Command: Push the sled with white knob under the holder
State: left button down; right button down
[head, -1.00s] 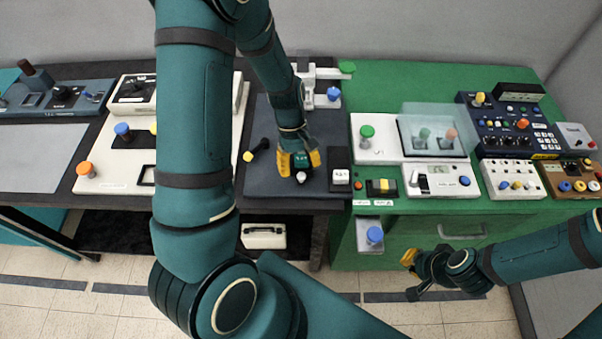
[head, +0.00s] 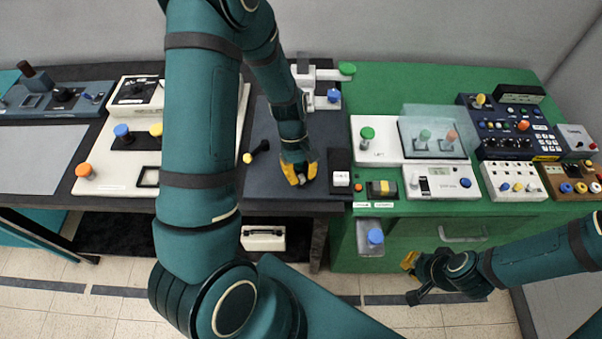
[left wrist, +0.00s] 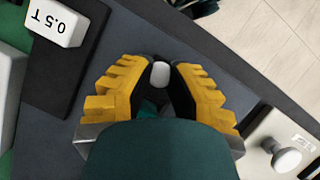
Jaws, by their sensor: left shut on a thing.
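The white knob (left wrist: 160,75) sits between the yellow fingertips of my left gripper (left wrist: 157,80) in the left wrist view. The sled under it cannot be told apart from the dark surface. In the head view my left gripper (head: 299,174) is low over the dark mat (head: 275,183), shut on the knob. A white and grey fixture (head: 305,82), which may be the holder, stands farther back behind it, partly hidden by my left arm. My right gripper (head: 410,275) is at the lower right, in front of the green cabinet and away from the knob; its jaw opening is unclear.
A black plate with a white "0.5 T" block (head: 341,179) lies just right of my left gripper. A yellow-tipped black handle (head: 256,152) lies to its left. The green bench (head: 385,83) carries several panels and knobs. Bare mat lies in front of the fixture.

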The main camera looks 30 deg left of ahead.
pick_arm(q)
jog(key=shift+w+a, duration=0.6)
jog(key=shift+w, duration=0.35)
jog(key=shift+w+a, duration=0.55)
jog(key=shift+w, duration=0.35)
jog(key=c, duration=0.8)
grip_release()
jog(key=v, duration=1.2)
